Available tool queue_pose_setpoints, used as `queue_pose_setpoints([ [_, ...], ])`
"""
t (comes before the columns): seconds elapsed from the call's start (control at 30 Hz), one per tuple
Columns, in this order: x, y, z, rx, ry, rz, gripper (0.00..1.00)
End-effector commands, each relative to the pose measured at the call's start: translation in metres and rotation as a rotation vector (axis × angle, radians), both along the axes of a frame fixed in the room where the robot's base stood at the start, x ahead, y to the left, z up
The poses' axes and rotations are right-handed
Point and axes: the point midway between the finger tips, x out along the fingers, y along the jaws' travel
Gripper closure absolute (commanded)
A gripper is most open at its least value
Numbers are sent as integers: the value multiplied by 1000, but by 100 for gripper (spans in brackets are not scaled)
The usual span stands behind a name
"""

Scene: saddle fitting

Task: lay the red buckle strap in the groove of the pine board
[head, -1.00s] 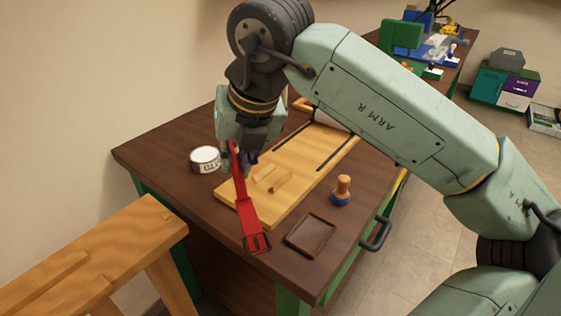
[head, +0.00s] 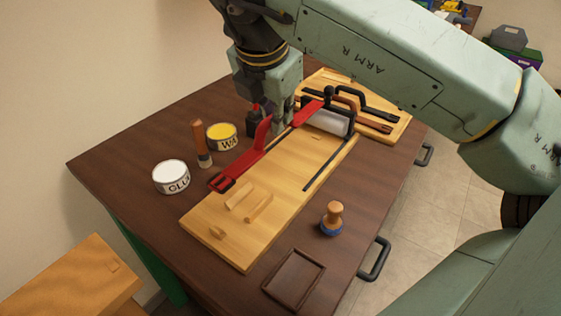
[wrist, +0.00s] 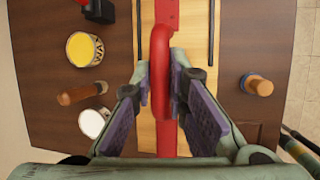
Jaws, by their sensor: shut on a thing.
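My gripper (head: 268,122) is shut on the red buckle strap (head: 247,160), over the left side of the pine board (head: 290,187). In the wrist view, the strap (wrist: 168,13) runs lengthwise over the board between two dark lines, and its raised red part is between my gripper's (wrist: 160,78) purple pads. The buckle end points to the near left in the head view, and the other end points toward the white roller. I cannot tell whether the strap touches the board. One dark line (head: 330,163) shows clear on the board's right; I cannot tell which mark is the groove.
A glue tin (head: 171,178), a yellow-topped tin (head: 222,137) and a wooden-handled tool (head: 201,145) stand left of the board. A wooden stamp (head: 332,218) and dark tray (head: 294,279) are at right and front. A white roller (head: 327,121) crosses the board's far end.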

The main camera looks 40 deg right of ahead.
Motion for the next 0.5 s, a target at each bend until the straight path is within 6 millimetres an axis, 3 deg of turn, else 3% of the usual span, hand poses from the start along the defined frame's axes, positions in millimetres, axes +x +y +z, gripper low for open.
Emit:
queue_pose_setpoints([
  [0.17,0,0,-10,1,0,1,100],
  [0.33,0,0,-39,1,1,3,100],
  [0.5,0,0,-56,0,0,2,100],
])
